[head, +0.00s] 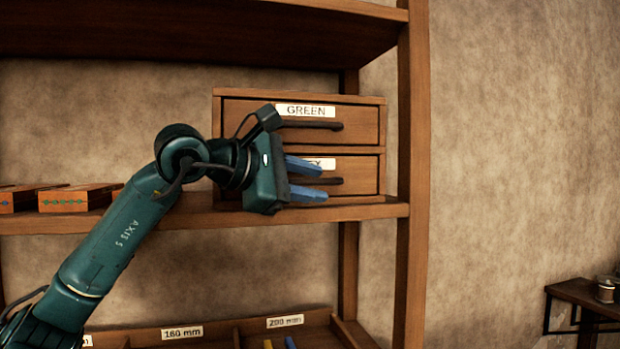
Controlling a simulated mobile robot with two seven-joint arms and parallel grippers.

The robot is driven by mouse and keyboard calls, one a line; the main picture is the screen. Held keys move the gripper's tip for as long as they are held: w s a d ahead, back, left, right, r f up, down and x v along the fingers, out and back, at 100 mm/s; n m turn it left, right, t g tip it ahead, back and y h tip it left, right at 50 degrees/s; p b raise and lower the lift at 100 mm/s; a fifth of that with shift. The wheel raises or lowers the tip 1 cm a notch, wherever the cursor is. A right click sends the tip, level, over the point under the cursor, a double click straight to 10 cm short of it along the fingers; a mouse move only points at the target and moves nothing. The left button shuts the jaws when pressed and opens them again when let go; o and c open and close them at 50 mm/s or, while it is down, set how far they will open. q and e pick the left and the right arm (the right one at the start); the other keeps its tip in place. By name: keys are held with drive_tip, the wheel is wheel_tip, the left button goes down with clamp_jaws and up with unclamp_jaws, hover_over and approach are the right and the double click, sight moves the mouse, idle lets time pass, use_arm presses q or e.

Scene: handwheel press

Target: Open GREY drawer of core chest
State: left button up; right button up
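The core chest (383,135) is a small wooden chest with two drawers on a shelf. Its upper drawer (360,122) bears a GREEN label and a dark bar handle. The lower drawer (362,172) has a partly hidden label on which only the end, a Y, shows, and a dark handle (334,182). Both drawers look closed. My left gripper (318,180) is in front of the lower drawer, its two blue fingers apart and pointing right, near the handle's left part. I cannot tell whether the fingers touch the handle. My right gripper is not in view.
The chest stands on a wooden shelf (145,220) with an upright post (413,180) close on its right. Small wooden boxes (78,198) lie on the shelf at left. Labelled bins (215,335) are below. A small table (585,293) stands far right.

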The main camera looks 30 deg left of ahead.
use_arm(q)
drive_tip(key=shift+w+d, duration=0.1)
drive_tip(key=shift+w, duration=0.1)
clamp_jaws()
idle(0.6)
